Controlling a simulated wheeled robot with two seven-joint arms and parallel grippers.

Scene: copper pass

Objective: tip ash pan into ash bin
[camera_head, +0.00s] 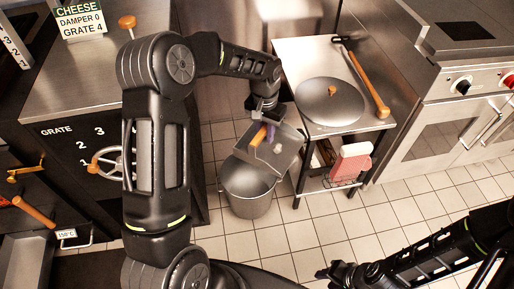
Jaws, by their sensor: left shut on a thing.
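The ash pan (267,150) is a grey metal pan with an orange handle. My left gripper (264,119) is shut on it and holds it tilted above the ash bin. A small pale lump and a purplish thing show at the pan. The ash bin (247,190) is a grey metal bucket on the tiled floor, and the pan covers part of its mouth. My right gripper (340,274) is low in the picture, right of the bin and away from it; its fingers are too small and dark to tell open or shut.
A metal side table (309,58) stands behind and right of the bin, with a round lid (330,104) and a wooden-handled tool (370,85) on it. A red and white thing (351,162) sits below. The stove front with the grate dial (75,140) is left. Tiled floor is free at front right.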

